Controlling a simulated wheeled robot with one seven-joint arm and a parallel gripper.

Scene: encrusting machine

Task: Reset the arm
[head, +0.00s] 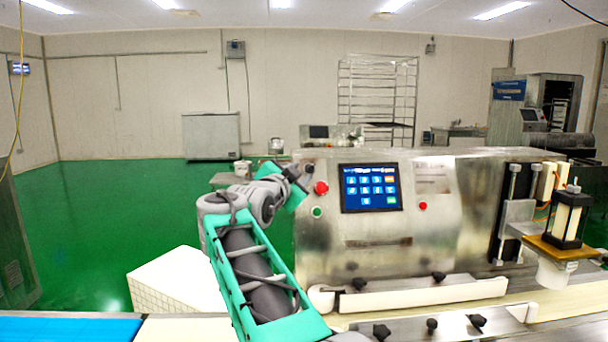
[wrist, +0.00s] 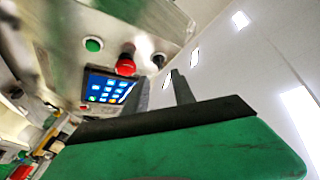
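My arm (head: 250,262) rises from the bottom of the head view and bends at the left end of the steel encrusting machine (head: 440,225). My gripper (head: 302,176) is at its far end, close to the red button (head: 321,188) in that view; whether it touches anything there cannot be told. In the wrist view two dark fingers show above the green wrist cover, with a gap between them and nothing held. The red button (wrist: 126,64) and the lit touch screen (wrist: 108,88) are to the left of the fingers there. The screen also shows in the head view (head: 370,188).
A green button (head: 317,211) is below the red one. A white block (head: 180,281) and blue belt (head: 70,329) are at lower left. A conveyor with white guides (head: 420,295) runs along the machine's front. Open green floor (head: 110,205) lies to the left.

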